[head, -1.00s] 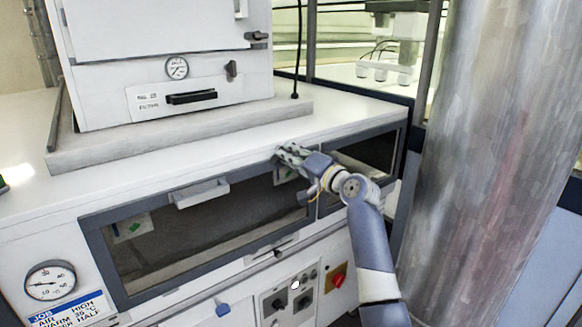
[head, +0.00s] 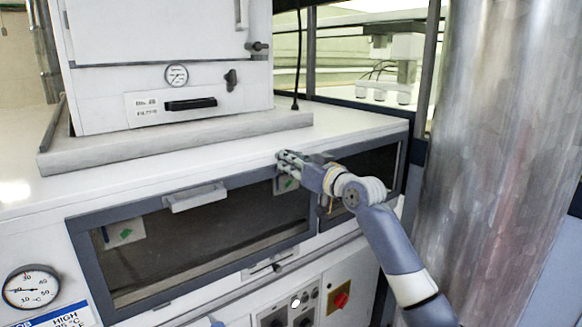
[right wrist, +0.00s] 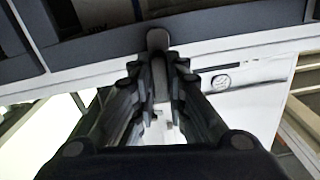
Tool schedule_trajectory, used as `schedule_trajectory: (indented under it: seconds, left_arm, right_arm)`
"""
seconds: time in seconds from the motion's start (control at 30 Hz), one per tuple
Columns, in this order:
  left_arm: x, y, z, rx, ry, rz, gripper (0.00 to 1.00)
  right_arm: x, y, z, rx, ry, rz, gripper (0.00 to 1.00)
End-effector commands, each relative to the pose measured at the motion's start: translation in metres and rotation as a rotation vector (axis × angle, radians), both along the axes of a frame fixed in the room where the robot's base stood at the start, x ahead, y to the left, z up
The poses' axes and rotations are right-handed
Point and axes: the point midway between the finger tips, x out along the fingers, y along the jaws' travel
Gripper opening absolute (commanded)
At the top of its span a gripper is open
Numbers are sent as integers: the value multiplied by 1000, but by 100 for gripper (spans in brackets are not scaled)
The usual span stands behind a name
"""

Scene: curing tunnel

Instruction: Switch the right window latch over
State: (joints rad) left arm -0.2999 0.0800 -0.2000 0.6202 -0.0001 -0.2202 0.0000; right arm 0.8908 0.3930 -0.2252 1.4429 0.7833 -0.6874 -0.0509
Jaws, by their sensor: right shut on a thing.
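The right window latch (right wrist: 158,41) is a grey, rounded tab, seen against the window frame in the right wrist view. My right gripper (right wrist: 160,78) is shut on it, one finger on each side. In the head view my right gripper (head: 284,160) reaches in from the right to the top edge of the window frame, near the right end of the wide dark window (head: 205,238). There the fingers hide the latch, and which way it is turned cannot be told.
A pale handle (head: 196,197) sticks out from the top of the window frame. A white oven (head: 150,95) stands on the bench top. A large metal column (head: 495,160) rises close to the right of my arm. A red knob (head: 341,300) sits below.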

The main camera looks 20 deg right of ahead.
Motion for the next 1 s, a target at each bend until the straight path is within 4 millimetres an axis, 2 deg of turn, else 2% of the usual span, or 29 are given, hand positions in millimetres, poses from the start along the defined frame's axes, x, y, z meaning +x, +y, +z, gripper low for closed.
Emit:
schedule_trajectory:
  seconds: [0.3, 0.87, 0.9, 0.97, 1.0]
  left_arm:
    - [0, 0, -5, 0, 0, 0, 61]
    - [0, 0, -6, 0, 0, 0, 61]
    - [0, 0, -6, 0, 0, 0, 61]
    - [0, 0, -6, 0, 0, 0, 61]
    - [0, 0, -6, 0, 0, 0, 61]
  right_arm:
    - [0, 0, -2, -117, -37, 1, 0]
    - [0, 0, -2, -141, -47, 0, 0]
    - [0, 0, -2, -141, -47, 0, 22]
    - [0, 0, -2, -141, -47, 1, 33]
    - [0, 0, -1, -140, -48, 0, 33]
